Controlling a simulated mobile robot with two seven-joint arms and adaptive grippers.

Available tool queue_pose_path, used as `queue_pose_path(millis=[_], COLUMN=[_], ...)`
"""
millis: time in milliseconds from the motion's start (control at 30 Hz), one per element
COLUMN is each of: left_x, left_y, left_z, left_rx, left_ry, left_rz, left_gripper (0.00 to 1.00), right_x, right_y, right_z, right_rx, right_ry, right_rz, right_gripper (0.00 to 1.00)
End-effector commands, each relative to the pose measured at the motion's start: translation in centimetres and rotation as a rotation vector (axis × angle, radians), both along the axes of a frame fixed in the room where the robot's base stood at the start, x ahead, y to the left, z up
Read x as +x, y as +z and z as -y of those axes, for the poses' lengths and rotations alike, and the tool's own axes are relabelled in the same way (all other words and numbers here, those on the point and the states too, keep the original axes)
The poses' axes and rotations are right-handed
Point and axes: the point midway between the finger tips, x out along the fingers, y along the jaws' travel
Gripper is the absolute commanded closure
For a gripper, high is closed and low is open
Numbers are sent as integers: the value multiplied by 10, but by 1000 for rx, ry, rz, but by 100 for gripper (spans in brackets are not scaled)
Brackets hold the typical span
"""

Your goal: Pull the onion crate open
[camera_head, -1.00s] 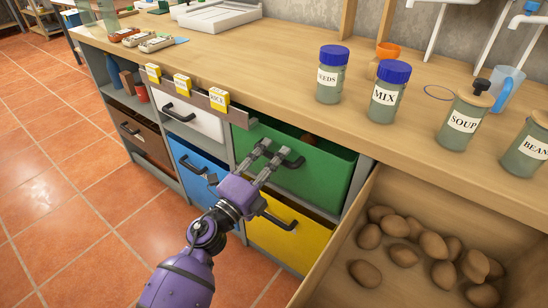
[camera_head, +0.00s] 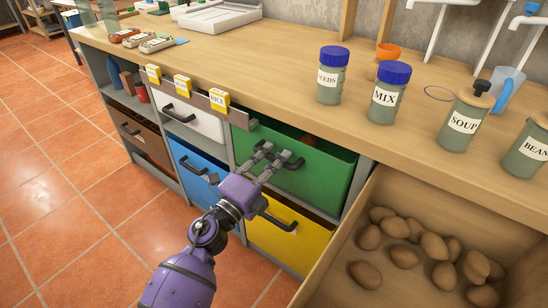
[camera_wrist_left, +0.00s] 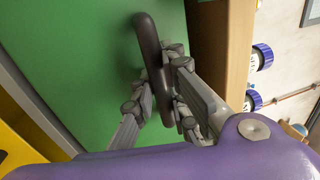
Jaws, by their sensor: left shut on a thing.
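The green crate (camera_head: 325,178) sits in the upper right bay under the worktop, its front about flush with the bay. A round brownish thing (camera_head: 310,140) shows inside it through the top gap; I cannot tell surely that it is an onion. The crate has a dark bar handle (camera_head: 297,163), which also shows in the left wrist view (camera_wrist_left: 150,45). My left gripper (camera_head: 274,155) is shut on this handle, with fingers on both sides of the bar in the left wrist view (camera_wrist_left: 158,92). My right gripper is not in view.
A yellow crate (camera_head: 278,245) is below, a blue one (camera_head: 190,160) and a white one (camera_head: 196,124) to the left. An open wooden drawer (camera_head: 340,235) with several brown tubers juts out at right. Labelled jars stand on the worktop (camera_head: 285,75). Tiled floor at left is clear.

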Motion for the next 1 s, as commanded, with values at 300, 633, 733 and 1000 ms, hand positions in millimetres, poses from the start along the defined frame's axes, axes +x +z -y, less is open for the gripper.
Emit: queue_pose_path(millis=[300, 633, 733, 1000], left_x=[-33, -105, -127, -187], left_y=[0, 0, -1, -2], left_z=[-24, -76, -92, -135], left_rx=[3, 4, 3, 3], left_ry=[0, 1, 1, 1], left_rz=[-3, -4, -6, -6], left_gripper=[100, 100, 100, 100], right_x=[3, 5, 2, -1], right_y=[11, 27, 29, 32], right_z=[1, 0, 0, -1], right_rx=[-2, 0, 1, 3], right_ry=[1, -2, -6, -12], right_rz=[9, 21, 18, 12], right_gripper=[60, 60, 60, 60])
